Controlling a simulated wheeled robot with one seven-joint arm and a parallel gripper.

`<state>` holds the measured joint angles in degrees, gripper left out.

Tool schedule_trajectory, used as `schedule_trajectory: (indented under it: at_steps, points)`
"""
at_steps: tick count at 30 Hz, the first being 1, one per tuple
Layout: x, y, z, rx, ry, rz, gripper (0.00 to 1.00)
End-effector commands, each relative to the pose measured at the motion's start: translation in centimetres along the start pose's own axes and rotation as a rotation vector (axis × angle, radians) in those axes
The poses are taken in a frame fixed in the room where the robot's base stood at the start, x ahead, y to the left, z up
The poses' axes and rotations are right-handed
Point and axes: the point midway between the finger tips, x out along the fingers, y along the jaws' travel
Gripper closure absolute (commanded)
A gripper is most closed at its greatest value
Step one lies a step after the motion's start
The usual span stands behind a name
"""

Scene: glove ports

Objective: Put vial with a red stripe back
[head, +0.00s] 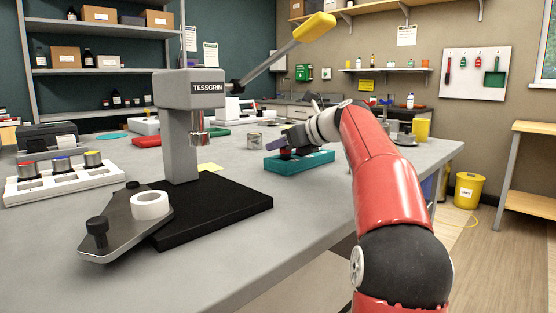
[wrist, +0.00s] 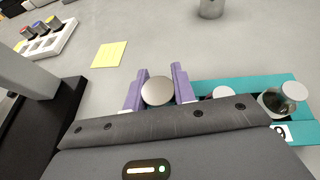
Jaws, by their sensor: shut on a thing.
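My gripper (wrist: 158,88) is shut on a vial with a round silver-grey cap (wrist: 157,92), seen from above between the two purple fingers. Its sides are hidden in the wrist view, so I cannot see a stripe there. In the head view my gripper (head: 289,150) is low over the left part of a teal rack (head: 318,162). The teal rack also shows in the wrist view (wrist: 240,86), with a white-capped piece and a clear glass vial (wrist: 279,100) at its right. I cannot tell whether the held vial is seated in the rack or just above it.
A white rack (head: 62,186) with red, blue and yellow topped pieces stands at the left. A grey press (head: 188,88) with a black base and a white ring stands in front left. A small metal can (head: 254,141) and a yellow note (head: 208,168) lie near the teal rack.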

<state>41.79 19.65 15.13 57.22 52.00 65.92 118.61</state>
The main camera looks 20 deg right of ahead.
Motion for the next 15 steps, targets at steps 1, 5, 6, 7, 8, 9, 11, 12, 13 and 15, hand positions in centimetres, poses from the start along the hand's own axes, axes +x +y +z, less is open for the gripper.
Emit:
schedule_trajectory:
  at_steps: [1,5,6,7,8,9,11,12,13,15]
  points:
    - [0.34,-0.04,-1.05,0.000,-0.001,-0.001,1.00]
    - [0.23,-0.03,-0.96,0.000,-0.001,-0.001,1.00]
    - [0.20,-0.02,-0.86,0.000,-0.001,0.000,1.00]
    - [0.19,-0.02,-0.84,0.000,0.000,0.000,1.00]
    - [0.20,-0.02,-0.84,0.001,0.000,0.000,1.00]
    - [0.19,-0.02,-0.83,0.000,0.000,0.000,1.00]
    - [0.20,-0.02,-0.84,0.001,0.000,0.000,0.66]
    - [0.20,-0.02,-0.84,0.000,0.000,0.000,0.61]
    - [0.20,-0.02,-0.84,0.000,0.000,0.000,0.57]
    - [0.20,-0.02,-0.83,0.000,0.000,0.000,0.52]
